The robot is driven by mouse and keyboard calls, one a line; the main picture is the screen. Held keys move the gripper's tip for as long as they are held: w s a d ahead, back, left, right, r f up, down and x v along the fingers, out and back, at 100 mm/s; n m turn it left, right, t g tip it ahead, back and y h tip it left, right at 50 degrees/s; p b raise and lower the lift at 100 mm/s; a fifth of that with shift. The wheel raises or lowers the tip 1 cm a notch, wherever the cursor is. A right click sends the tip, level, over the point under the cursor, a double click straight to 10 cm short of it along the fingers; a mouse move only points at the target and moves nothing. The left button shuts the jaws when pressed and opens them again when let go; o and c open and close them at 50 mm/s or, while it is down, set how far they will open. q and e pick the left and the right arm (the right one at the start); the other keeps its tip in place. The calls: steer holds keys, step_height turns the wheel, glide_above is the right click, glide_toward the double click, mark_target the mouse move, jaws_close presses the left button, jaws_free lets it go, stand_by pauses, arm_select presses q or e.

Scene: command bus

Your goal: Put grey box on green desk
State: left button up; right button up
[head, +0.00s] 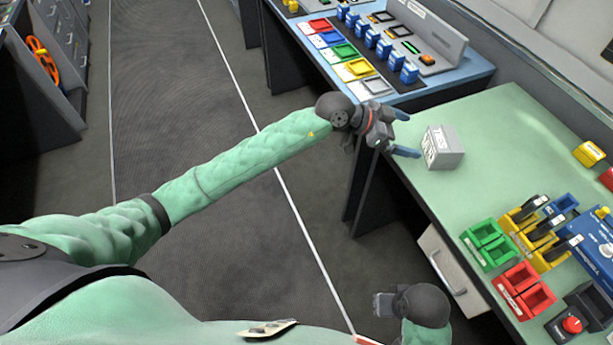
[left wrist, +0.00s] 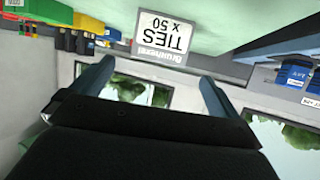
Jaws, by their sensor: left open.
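The grey box (head: 443,147) stands on the green desk (head: 484,118) near its left edge. It has a white label, which reads "TIES X 50" in the left wrist view (left wrist: 162,39). My left gripper (head: 404,134) is open and empty, with its blue fingertips just left of the box and apart from it in the head view. In the left wrist view the box lies beyond and between the two fingers (left wrist: 152,80). My right gripper (head: 383,304) is low at the bottom of the head view, away from the desk; its fingers are too unclear to tell their state.
A blue desk (head: 392,92) with coloured trays and a console stands behind. The green desk around the box is clear.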

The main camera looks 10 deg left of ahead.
arm_select(q)
steer(key=shift+s+d+r, duration=0.2)
steer(key=shift+s, duration=0.05)
steer(key=s+a+r+n+t+h, duration=0.35)
steer(key=r+n+t+h, duration=0.2)
steer(key=r+t, duration=0.45)
steer(key=s+a+f+n+t+y, duration=0.1)
steer(key=a+f+n+t+y, duration=0.4)
steer(key=a+f+n+y, duration=0.95)
steer(key=s+a+f+m+g+y, duration=0.3)
steer(key=s+a+f+g+y, duration=0.25)
steer(key=s+f+g, duration=0.55)
steer(key=s+f+m+g+h, duration=0.1)
steer(key=s+f+m+g, duration=0.1)
steer(key=s, duration=0.7)
steer(key=s+f+m+g+h, duration=0.2)
steer(key=s+f, duration=0.3)
steer(key=s, duration=0.4)
steer(key=shift+s+d+f+g, duration=0.25)
steer(key=shift+g, duration=0.45)
